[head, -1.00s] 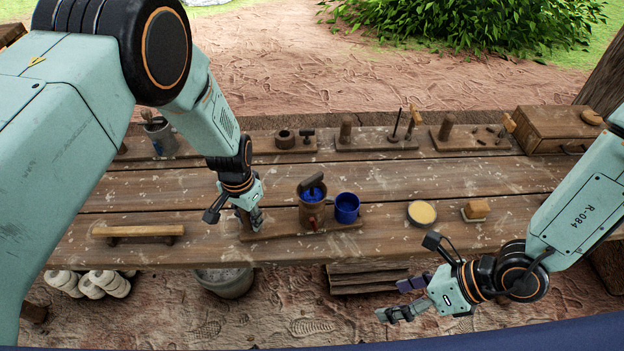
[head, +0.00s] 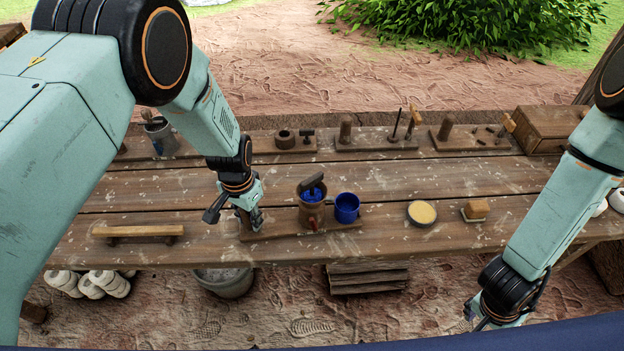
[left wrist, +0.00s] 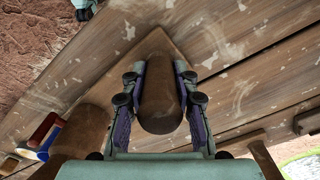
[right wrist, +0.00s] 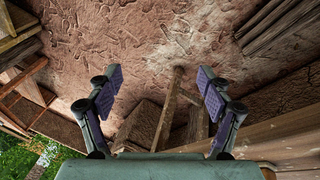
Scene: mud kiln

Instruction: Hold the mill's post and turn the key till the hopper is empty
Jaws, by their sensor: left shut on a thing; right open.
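The mill (head: 312,213) stands on a wooden board (head: 285,231) on the bench. Its round brown body has blue inside its open top, with a dark wooden piece leaning out. A small red part, possibly the key (head: 313,226), shows low on its front. My left gripper (head: 250,218) is shut on the upright wooden post (left wrist: 160,98) at the board's left end. The post sits between both fingers in the left wrist view. My right gripper (right wrist: 158,85) is open and empty, over the ground in front of the bench. In the head view its fingers are mostly hidden.
A blue mug (head: 347,207) stands right beside the mill. A round yellow-topped tin (head: 421,213) and a small block (head: 475,210) lie further right. A wooden rail (head: 138,232) is at left. Tool boards line the back. A bucket (head: 225,282) stands below the bench front.

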